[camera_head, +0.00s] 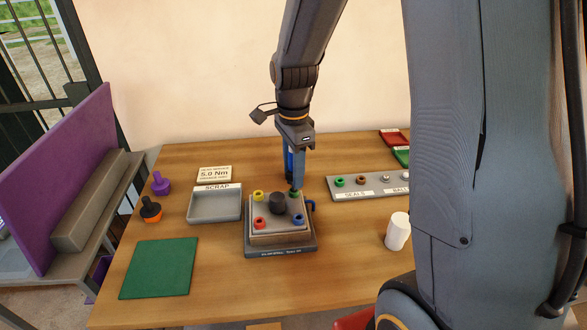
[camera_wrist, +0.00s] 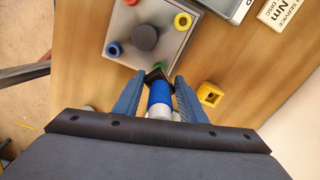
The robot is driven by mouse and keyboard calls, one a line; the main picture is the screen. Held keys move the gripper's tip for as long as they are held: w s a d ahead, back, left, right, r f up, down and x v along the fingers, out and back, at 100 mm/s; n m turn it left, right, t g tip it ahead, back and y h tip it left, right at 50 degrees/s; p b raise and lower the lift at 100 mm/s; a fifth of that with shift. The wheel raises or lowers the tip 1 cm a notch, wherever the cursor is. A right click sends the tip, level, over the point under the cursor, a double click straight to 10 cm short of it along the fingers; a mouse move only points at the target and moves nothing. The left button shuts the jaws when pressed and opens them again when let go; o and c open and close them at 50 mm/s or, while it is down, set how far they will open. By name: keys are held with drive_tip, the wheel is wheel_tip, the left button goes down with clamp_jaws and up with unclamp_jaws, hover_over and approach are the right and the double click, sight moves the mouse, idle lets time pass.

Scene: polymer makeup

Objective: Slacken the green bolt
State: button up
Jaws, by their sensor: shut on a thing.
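The green bolt (camera_head: 294,194) is at the back right corner of a grey square block (camera_head: 264,221) on the table. In the wrist view only part of the green bolt (camera_wrist: 161,67) shows, beside the tool's dark head. My gripper (camera_head: 295,178) is shut on a blue tool (camera_wrist: 160,95) with a dark square end, held roughly upright at that corner. The tool's end is at the green bolt; I cannot tell whether it is seated on it. The yellow (camera_head: 258,196), red (camera_head: 260,223) and blue (camera_head: 298,219) bolts sit at the other corners, around a black central knob (camera_head: 278,203).
A grey scrap tray (camera_head: 215,219) and a 5.0 Nm sign (camera_head: 214,173) are left of the block. A rack of seals and balls (camera_head: 345,195) and a white cup (camera_head: 397,231) are right. A yellow square piece (camera_wrist: 210,94) lies near my gripper. A green mat (camera_head: 160,268) lies front left.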

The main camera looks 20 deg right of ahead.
drive_tip(key=shift+f, duration=0.3)
drive_tip(key=o, duration=1.3)
drive_tip(key=shift+o, duration=0.2)
drive_tip(key=shift+r+b, duration=1)
drive_tip(key=shift+r, duration=2.9)
